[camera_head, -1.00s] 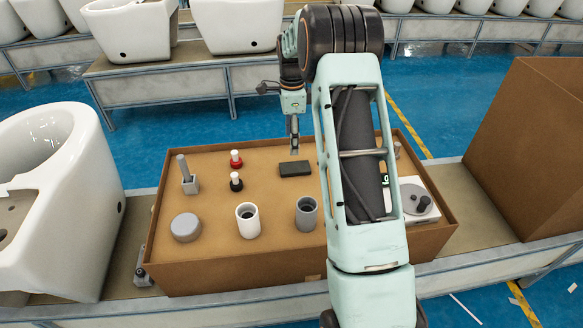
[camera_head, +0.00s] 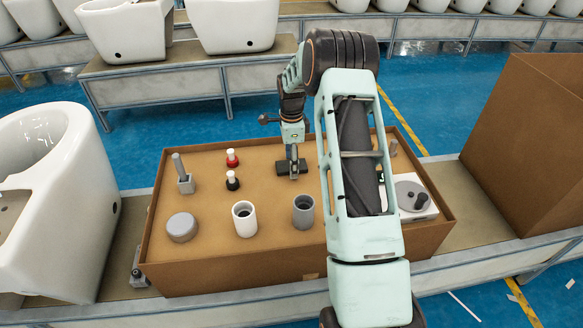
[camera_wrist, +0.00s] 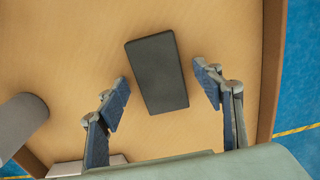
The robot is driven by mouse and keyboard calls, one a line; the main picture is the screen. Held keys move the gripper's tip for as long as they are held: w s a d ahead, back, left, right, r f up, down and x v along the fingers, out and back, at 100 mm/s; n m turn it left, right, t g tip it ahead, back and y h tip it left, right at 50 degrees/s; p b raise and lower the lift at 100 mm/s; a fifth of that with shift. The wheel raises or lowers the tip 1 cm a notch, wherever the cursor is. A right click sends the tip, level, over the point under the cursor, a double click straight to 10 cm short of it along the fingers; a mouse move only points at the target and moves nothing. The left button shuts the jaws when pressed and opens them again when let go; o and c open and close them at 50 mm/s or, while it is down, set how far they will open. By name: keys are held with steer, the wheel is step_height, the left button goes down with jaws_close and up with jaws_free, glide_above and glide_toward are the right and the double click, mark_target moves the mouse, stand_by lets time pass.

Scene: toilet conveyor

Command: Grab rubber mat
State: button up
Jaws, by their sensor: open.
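The rubber mat is a dark grey, flat rectangular block (camera_wrist: 157,72) lying on the brown box floor in the wrist view. In the head view the mat (camera_head: 283,168) lies near the far middle of the box, partly hidden by my gripper (camera_head: 293,172). In the wrist view my gripper (camera_wrist: 163,94) is open, with one finger on each side of the mat's near part. Gaps show between both fingers and the mat, and nothing is held. I cannot tell how high the fingertips are above the box floor.
The open cardboard box (camera_head: 228,276) also holds a white cup (camera_head: 245,229), a grey cup (camera_head: 304,221), a grey disc (camera_head: 182,228), a red-and-white piece (camera_head: 232,158) and a black-and-white piece (camera_head: 232,184). A white block with a grey round top (camera_head: 412,196) sits at right.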

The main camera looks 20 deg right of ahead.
steer(key=c, duration=1.3)
steer(key=shift+o, duration=0.2)
steer(key=shift+r, duration=0.1)
